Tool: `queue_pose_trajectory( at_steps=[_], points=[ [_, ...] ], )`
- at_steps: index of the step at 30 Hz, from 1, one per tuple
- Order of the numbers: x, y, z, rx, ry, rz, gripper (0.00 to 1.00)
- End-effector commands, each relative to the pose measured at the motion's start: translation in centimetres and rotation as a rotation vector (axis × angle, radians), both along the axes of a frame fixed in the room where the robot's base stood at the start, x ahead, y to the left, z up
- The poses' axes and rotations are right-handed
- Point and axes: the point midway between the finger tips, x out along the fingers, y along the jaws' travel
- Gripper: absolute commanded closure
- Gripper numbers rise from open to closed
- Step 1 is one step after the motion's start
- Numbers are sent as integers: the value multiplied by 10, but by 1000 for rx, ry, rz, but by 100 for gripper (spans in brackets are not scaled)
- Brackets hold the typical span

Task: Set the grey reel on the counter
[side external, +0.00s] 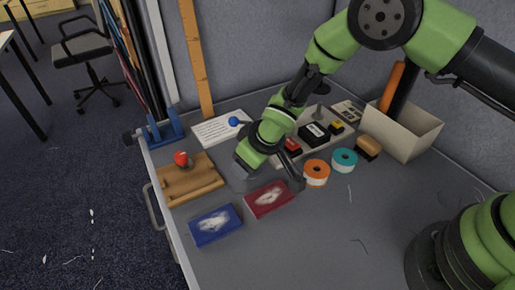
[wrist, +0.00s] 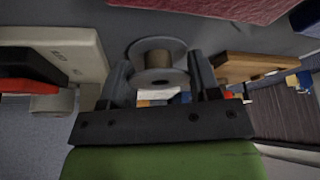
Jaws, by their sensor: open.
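In the side view my gripper (side external: 272,177) is open and low over the grey counter (side external: 330,225), between the wooden board and the red book. The reel is hidden or unclear there, and I cannot tell whether it rests on the counter.
A wooden board (side external: 190,183) with a red knob lies left. A red book (side external: 269,199) and blue book (side external: 215,225) lie in front.

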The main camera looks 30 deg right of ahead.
Motion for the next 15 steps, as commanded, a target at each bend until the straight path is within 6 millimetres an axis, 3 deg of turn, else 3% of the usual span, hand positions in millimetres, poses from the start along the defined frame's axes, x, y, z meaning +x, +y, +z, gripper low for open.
queue_pose_trajectory(
  at_steps=[1,4,15],
  points=[
    [-4,-3,-5,-12,16,9,35],
    [-7,-4,7,-12,18,7,35],
    [-33,-15,81,-9,14,5,35]
  ],
)
